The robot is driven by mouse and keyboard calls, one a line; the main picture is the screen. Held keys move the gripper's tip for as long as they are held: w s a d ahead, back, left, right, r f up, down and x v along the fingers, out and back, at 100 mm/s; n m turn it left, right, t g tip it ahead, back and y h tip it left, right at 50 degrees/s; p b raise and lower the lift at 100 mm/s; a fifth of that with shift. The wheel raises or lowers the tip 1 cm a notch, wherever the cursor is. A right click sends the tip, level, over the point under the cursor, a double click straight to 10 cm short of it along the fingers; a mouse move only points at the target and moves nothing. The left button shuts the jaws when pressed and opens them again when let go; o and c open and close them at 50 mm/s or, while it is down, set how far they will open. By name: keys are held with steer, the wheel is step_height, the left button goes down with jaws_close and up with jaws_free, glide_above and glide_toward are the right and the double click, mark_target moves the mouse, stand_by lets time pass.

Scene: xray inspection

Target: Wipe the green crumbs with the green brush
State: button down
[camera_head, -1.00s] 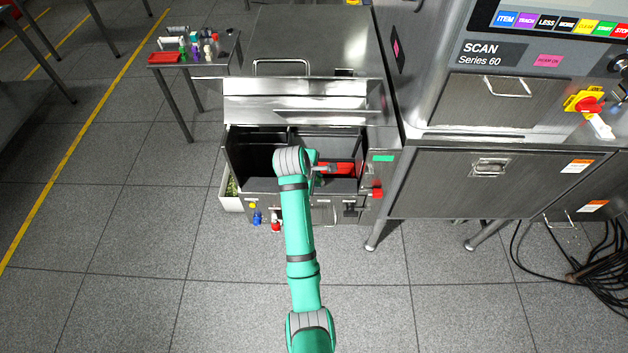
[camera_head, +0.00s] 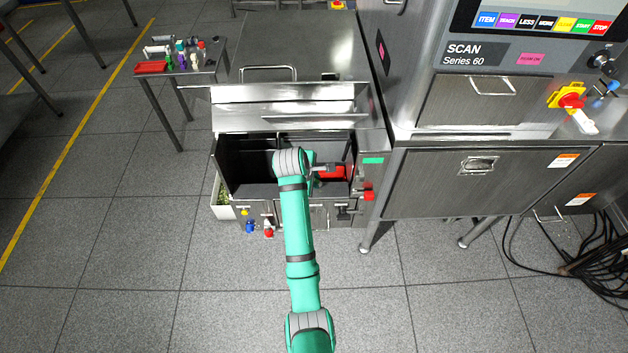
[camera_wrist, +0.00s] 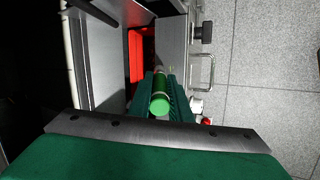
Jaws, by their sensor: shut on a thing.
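My gripper (camera_wrist: 162,84) is shut on the green brush (camera_wrist: 159,103), whose round green handle end shows between the green fingers in the wrist view. The brush's bristles are hidden. In the head view my arm reaches over the open metal compartment (camera_head: 258,190) of the steel cabinet, and its wrist covers the gripper and brush. A red tray or box (camera_head: 332,173) lies inside the compartment on the right; it also shows in the wrist view (camera_wrist: 136,60). I cannot make out the green crumbs clearly.
The raised lid (camera_head: 290,112) stands behind the compartment. The scan machine (camera_head: 480,85) stands close on the right. A side table (camera_head: 200,72) holds small items. The floor in front is clear.

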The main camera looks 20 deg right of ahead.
steer(key=shift+f, duration=0.6)
stand_by(2.1)
steer(key=shift+s, duration=0.15)
steer(key=shift+s+a, duration=0.45)
steer(key=shift+s, duration=0.4)
steer(key=shift+w, duration=0.1)
steer(key=shift+w+d, duration=0.45)
steer(key=shift+w, duration=0.4)
steer(key=shift+s, duration=0.1)
steer(key=shift+s+a, duration=0.45)
steer(key=shift+s, duration=0.4)
